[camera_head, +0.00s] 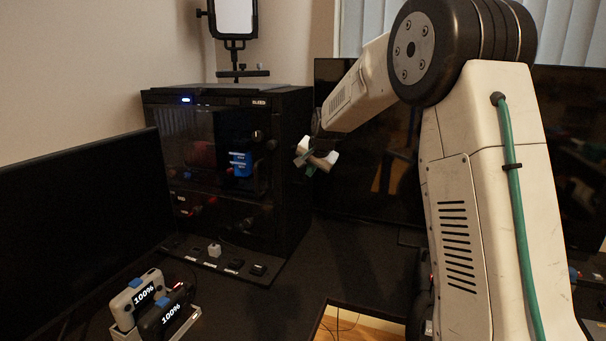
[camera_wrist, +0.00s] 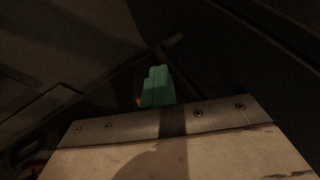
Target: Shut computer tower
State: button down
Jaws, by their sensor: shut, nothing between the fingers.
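The computer tower (camera_head: 299,150) is a black case standing on the dark desk, left of centre in the head view. A blue light glows at its top front edge. Dark, see-through surfaces and blue and red parts show on its front side; I cannot tell how far any panel or door stands open.
A black monitor (camera_head: 80,235) stands at the left front. Two battery-like units marked 100% sit in a white holder (camera_head: 185,325). A strip with small switches (camera_head: 225,265) lies before the tower. More dark screens (camera_head: 345,90) stand behind my arm. The desk right of the strip is clear.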

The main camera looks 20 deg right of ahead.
jog(key=shift+w+a, duration=0.15)
dwell(0.3)
jog(key=s+d+r, duration=0.2)
jog(key=s+r, duration=0.6)
jog(key=s, duration=0.1)
jog(key=shift+s, duration=0.25)
jog(key=shift+a, duration=0.1)
